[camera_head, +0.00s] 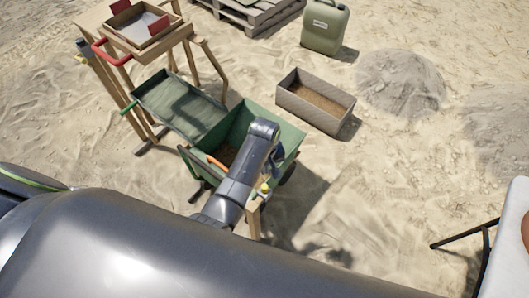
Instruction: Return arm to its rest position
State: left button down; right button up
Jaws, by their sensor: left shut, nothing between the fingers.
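My left arm reaches up over the green cart (287,137) in the middle of the view and bends down at its far end. My left gripper (274,170) hangs at the cart's right side, small and partly hidden by my own arm. It is shut and holds nothing that I can see. An orange curved piece (217,162) shows beside the arm at the cart's near part. My right gripper is out of view.
A green mesh tray (180,107) adjoins the cart on the left. A wooden stand with a sieve box (143,28) is at upper left. A grey crate of soil (315,101) and a green jerrycan (325,27) stand beyond. A white tabletop (508,265) edges in at right; sand between is open.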

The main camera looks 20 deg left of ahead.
pick_arm(q)
notch_tip(320, 180, up, 8)
jog(key=shift+r, duration=0.1)
